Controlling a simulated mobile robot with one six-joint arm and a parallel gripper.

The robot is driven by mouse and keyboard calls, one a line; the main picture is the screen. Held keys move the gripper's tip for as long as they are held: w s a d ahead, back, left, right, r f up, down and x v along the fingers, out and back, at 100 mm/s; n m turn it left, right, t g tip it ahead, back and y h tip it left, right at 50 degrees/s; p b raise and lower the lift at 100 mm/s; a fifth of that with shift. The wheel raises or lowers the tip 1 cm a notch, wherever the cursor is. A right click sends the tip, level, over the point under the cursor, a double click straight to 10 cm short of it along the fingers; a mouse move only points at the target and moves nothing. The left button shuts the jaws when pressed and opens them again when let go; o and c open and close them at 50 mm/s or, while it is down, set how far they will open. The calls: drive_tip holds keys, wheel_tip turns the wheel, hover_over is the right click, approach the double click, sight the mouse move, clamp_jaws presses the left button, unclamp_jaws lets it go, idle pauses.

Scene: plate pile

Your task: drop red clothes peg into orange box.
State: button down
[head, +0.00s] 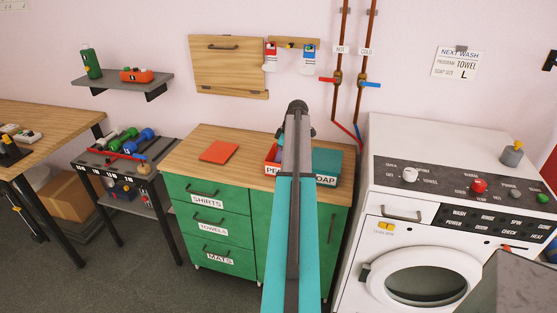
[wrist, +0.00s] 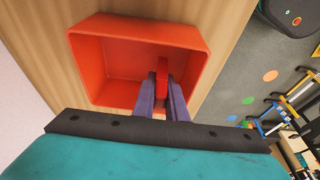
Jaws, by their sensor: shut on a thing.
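The orange box (wrist: 110,65) is an open, empty-looking tray on the wooden top in the wrist view. My gripper (wrist: 162,82) reaches over its near side, with both dark fingers shut on the red clothes peg (wrist: 162,70). The peg stands out past the fingertips, seen against the inside of the box. I cannot tell how far it is above the floor of the box. In the head view a sliver of the orange box (head: 269,154) shows left of my arm, with a label partly hidden. My gripper and the peg are hidden behind my arm there.
A teal box (head: 327,165) labelled SOAP stands right of the orange box on the green cabinet (head: 215,188). An orange-red flat square (head: 218,151) lies to the left, with bare wood around it. A washing machine (head: 430,240) stands at the right.

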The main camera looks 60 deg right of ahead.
drive_tip(key=c, duration=1.8)
unclamp_jaws()
drive_tip(key=shift+o, duration=0.2)
drive_tip(key=shift+r, duration=0.1)
drive_tip(key=shift+r+p, duration=0.35)
drive_tip(key=shift+r, duration=0.35)
drive_tip(key=b+v, duration=0.3)
drive_tip(key=v, duration=0.8)
drive_tip(key=shift+s+r, duration=0.2)
drive_tip(key=shift+r, duration=0.1)
